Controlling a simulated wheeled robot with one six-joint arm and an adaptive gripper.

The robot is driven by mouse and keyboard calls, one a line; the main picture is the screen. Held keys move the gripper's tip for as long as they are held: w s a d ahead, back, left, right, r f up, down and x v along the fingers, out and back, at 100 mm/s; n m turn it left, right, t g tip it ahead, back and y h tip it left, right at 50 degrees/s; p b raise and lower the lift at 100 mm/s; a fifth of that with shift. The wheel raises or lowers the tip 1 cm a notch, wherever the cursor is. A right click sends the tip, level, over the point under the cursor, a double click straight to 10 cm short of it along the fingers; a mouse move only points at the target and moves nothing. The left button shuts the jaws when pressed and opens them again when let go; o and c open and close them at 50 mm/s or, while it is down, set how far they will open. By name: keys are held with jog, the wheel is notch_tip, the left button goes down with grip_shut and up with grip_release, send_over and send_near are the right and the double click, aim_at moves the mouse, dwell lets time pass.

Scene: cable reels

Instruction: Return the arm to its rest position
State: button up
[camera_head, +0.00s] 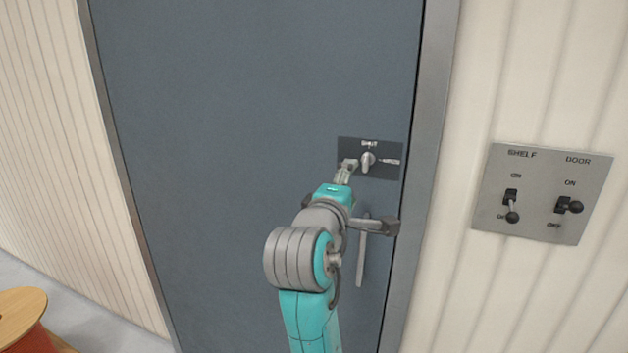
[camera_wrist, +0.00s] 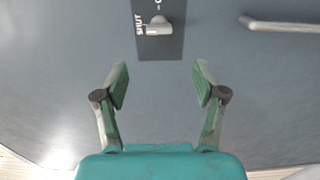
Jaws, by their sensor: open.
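My gripper (camera_head: 350,168) is in front of the grey-blue door (camera_head: 250,110), just left of a small knob (camera_head: 367,160) on a dark plate (camera_head: 391,172) marked SHUT. In the wrist view my gripper (camera_wrist: 160,85) has its two fingers spread wide with nothing between them. The knob (camera_wrist: 158,26) shows beyond the fingertips there, apart from them, on its plate (camera_wrist: 160,52). My teal and grey arm reaches up from the bottom of the head view and hides part of the door.
A vertical door handle (camera_head: 362,262) is right of my arm; it also shows in the wrist view (camera_wrist: 285,26). A switch panel (camera_head: 543,193) with SHELF and DOOR levers is on the ribbed wall at right. A reel (camera_head: 22,302) stands at lower left.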

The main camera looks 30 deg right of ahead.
jog(key=a+f+n+t+y, duration=0.1)
jog(key=a+f+t+y, duration=0.1)
jog(key=f, duration=0.7)
jog(key=a+f+n+t+y, duration=0.1)
jog(key=a+f+t+y, duration=0.15)
jog(key=f, duration=0.65)
jog(key=s+a+f+y, duration=0.2)
jog(key=s+a+f, duration=0.1)
jog(key=s+f, duration=0.3)
jog(key=s+a+f+y, duration=0.3)
jog(key=s+f, duration=0.1)
jog(key=f, duration=0.4)
jog(key=s+a+f+m+y, duration=0.1)
jog(key=s+a+f+y, duration=0.15)
jog(key=s+f, duration=0.45)
jog(key=s+a+m+y, duration=0.2)
jog(key=s+m, duration=0.6)
jog(key=s, duration=1.7)
jog(key=shift+s+a+r+m+g, duration=0.3)
jog(key=shift+s+a+m+g, duration=0.1)
jog(key=shift+a, duration=0.4)
